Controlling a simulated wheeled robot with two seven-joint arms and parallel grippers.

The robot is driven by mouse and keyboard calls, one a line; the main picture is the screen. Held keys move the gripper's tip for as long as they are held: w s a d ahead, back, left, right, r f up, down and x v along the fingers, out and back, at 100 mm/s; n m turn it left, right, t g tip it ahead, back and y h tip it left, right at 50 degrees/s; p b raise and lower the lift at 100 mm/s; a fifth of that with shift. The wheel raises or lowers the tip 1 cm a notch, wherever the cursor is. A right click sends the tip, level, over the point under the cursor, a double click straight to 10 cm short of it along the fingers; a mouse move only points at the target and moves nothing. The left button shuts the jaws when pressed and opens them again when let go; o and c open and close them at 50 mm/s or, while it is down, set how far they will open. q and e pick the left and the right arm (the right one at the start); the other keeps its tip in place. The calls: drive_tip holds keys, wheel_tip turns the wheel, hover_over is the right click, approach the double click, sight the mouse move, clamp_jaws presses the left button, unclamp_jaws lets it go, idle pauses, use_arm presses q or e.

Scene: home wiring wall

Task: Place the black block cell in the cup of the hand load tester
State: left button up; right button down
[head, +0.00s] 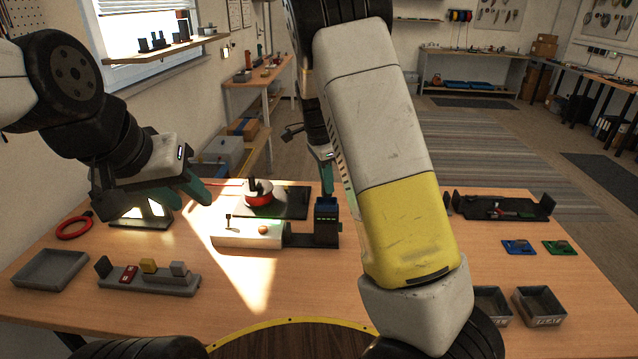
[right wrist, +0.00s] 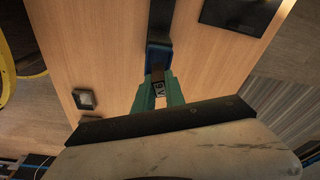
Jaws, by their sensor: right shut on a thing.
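The hand load tester (head: 235,238) is a pale box on the table with a dark arm leading right to an upright black cup (head: 327,232). The cup's blue mouth shows in the right wrist view (right wrist: 158,55). My right gripper (head: 329,168) is above the cup, partly hidden by my arm. In the right wrist view its teal fingers (right wrist: 159,98) are shut on the black block cell (right wrist: 159,84), marked 9V. The cell lines up near the cup mouth; I cannot tell its exact height. My left gripper (head: 150,198) is open and empty over the table's left.
A grey rack (head: 150,282) holds red, yellow and grey blocks, beside a grey tray (head: 48,270). A red spool (head: 258,191) sits on a black mat (head: 293,203) behind the tester. Red pliers or a ring (head: 73,226) lie left. Small trays (head: 540,307) stand front right.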

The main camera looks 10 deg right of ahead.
sight(327, 196)
drive_tip(key=shift+f, duration=1.65)
drive_tip(key=shift+s+f, duration=0.1)
drive_tip(key=shift+f, duration=0.15)
drive_tip(key=shift+f, duration=0.15)
drive_tip(key=c, duration=1.4)
unclamp_jaws()
drive_tip(key=shift+s+f, duration=0.2)
drive_tip(key=shift+f, duration=0.05)
wheel_tip(327, 196, up, 13)
drive_tip(key=a, duration=0.2)
drive_tip(key=s+d+r+n+t+y, duration=0.1)
drive_tip(key=s+r+n+t, duration=0.1)
drive_tip(key=s+n, duration=0.3)
drive_tip(key=s+d+r+n+t+y, duration=0.1)
drive_tip(key=s+n, duration=0.4)
drive_tip(key=s, duration=0.8)
drive_tip(key=s+d+r+n+t+y, duration=0.2)
drive_tip(key=s+r+n, duration=0.3)
drive_tip(key=s, duration=0.4)
drive_tip(key=shift+s+r+n+t, duration=0.25)
drive_tip(key=shift+n+t, duration=0.15)
drive_tip(key=shift+n, duration=0.2)
